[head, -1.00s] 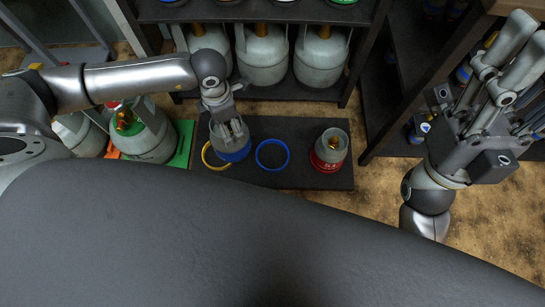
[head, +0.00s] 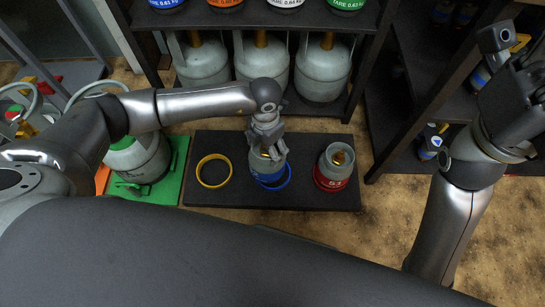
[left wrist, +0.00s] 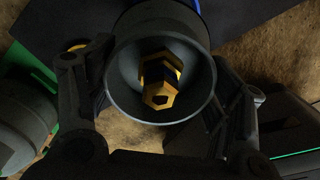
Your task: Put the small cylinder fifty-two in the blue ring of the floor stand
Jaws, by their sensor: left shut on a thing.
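The small grey cylinder with a blue band (head: 266,168) is held by my left gripper (head: 267,149) at the blue ring (head: 287,180) of the dark floor stand (head: 229,195). The cylinder covers part of the ring; the ring's right and lower rim show. I cannot tell whether its base is inside the ring or above it. No number is readable on it. In the left wrist view the cylinder's open collar (left wrist: 122,85) with its brass valve sits between my fingers. My right gripper (head: 520,65) is at the upper right, partly cut off, away from the stand.
A yellow ring (head: 201,181) lies empty on the stand's left. A red-banded cylinder (head: 334,166) stands at its right. A larger cylinder (head: 137,160) stands on a green platform (head: 180,162) to the left. A shelf (head: 290,107) with several large cylinders is behind.

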